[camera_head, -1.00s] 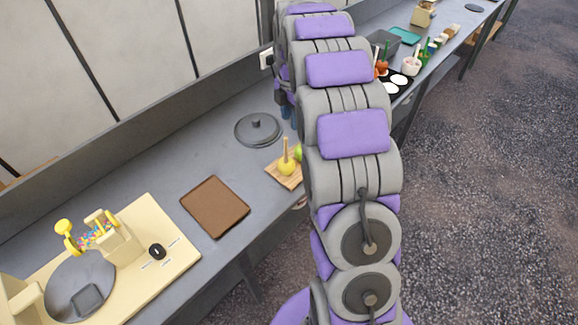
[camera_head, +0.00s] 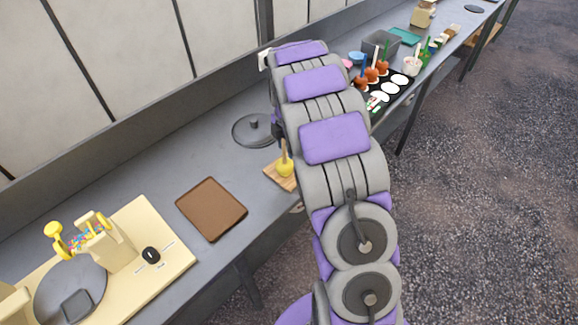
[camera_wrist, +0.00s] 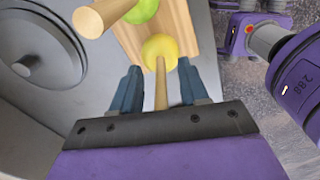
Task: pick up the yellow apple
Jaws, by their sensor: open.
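The yellow apple (camera_head: 285,168) sits on a small wooden board (camera_head: 272,172) near the counter's front edge, with a stick standing up from it. In the wrist view the yellow apple (camera_wrist: 159,50) is at the upper middle, and its stick points toward my gripper. My gripper (camera_wrist: 158,80) is open, with one blue-grey finger on each side of the stick. The fingertips are close to the apple, and I cannot tell if they touch it. A green apple (camera_wrist: 141,10) with a thick stick lies beyond it on the board. In the head view my arm hides the gripper.
A grey round lid (camera_head: 254,130) with a knob lies behind the board. A brown tray (camera_head: 211,208) is to its left. A cream machine (camera_head: 118,248) stands at the lower left. Dipped apples (camera_head: 371,75) and a black tray (camera_head: 386,96) are farther back, right of my arm.

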